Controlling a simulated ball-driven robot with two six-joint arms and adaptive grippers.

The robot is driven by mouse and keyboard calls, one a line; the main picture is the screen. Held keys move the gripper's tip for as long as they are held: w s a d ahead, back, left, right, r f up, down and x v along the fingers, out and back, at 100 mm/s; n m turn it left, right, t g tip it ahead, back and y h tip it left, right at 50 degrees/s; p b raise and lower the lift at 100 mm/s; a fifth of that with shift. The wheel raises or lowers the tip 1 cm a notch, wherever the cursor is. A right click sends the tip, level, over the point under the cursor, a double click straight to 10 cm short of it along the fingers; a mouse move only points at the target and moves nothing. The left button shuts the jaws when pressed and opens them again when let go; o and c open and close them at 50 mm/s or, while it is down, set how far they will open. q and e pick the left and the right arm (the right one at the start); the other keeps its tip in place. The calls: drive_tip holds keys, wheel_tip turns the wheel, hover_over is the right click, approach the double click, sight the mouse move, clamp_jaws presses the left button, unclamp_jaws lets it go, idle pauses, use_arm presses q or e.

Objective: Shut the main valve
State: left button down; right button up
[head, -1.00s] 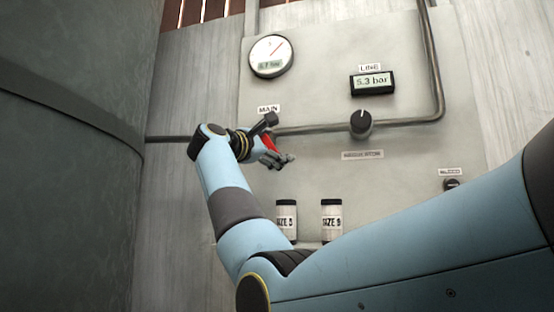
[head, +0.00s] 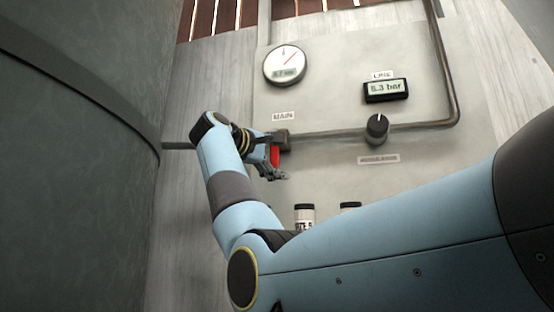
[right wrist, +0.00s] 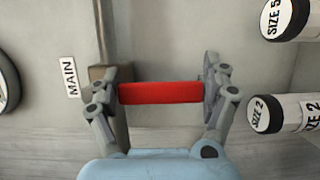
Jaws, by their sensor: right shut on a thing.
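The main valve is a dark block (head: 284,139) on the grey pipe beside the MAIN label (head: 284,116), with a red lever handle (head: 275,156). In the head view the handle hangs straight down, across the line of the pipe. In the right wrist view the red handle (right wrist: 160,93) lies between the fingers, one at each end, and the valve block is partly hidden behind the left finger. My right gripper (head: 270,168) is shut on the handle. My left gripper is not in view.
A round gauge (head: 285,66) and a LINE display (head: 386,90) reading about 5.3 bar are on the panel. White jars (head: 305,217) stand below. A large dark tank (head: 70,170) fills the left.

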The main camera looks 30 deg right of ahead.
drive_tip(key=shift+f, duration=0.1)
drive_tip(key=o, duration=1.6)
drive_tip(key=shift+a, duration=0.15)
drive_tip(key=v, duration=0.7)
drive_tip(key=shift+a, duration=0.1)
